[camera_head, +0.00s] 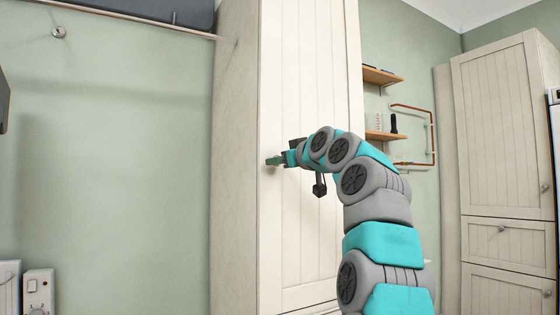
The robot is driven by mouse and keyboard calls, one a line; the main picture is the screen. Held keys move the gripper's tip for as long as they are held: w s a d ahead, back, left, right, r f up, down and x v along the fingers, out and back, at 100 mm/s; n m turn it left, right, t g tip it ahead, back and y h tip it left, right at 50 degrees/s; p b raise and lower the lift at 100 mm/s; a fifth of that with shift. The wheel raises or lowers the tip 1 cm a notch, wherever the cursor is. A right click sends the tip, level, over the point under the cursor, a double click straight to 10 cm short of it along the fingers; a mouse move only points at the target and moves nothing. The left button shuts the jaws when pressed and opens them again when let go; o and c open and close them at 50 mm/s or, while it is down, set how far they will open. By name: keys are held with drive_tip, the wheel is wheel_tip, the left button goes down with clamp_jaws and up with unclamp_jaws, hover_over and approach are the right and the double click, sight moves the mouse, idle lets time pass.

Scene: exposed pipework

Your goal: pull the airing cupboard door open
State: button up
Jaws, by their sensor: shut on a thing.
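The airing cupboard door (305,80) is a tall cream panelled door in the middle of the view. It looks closed or nearly closed against the cupboard's side wall (235,200). My gripper (273,160) is at the door's left edge, about mid-height in the picture. It is shut on the door's handle, which is small and mostly hidden by the fingers. My teal and grey arm reaches up from the lower right and covers part of the door's lower right.
Wall shelves (382,76) and a copper pipe (432,135) are to the right of the cupboard. Another cream cupboard (500,130) with drawers stands at the far right. White boxes (38,290) sit at the lower left. The green wall (110,180) on the left is mostly bare.

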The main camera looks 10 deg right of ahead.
clamp_jaws()
idle(0.8)
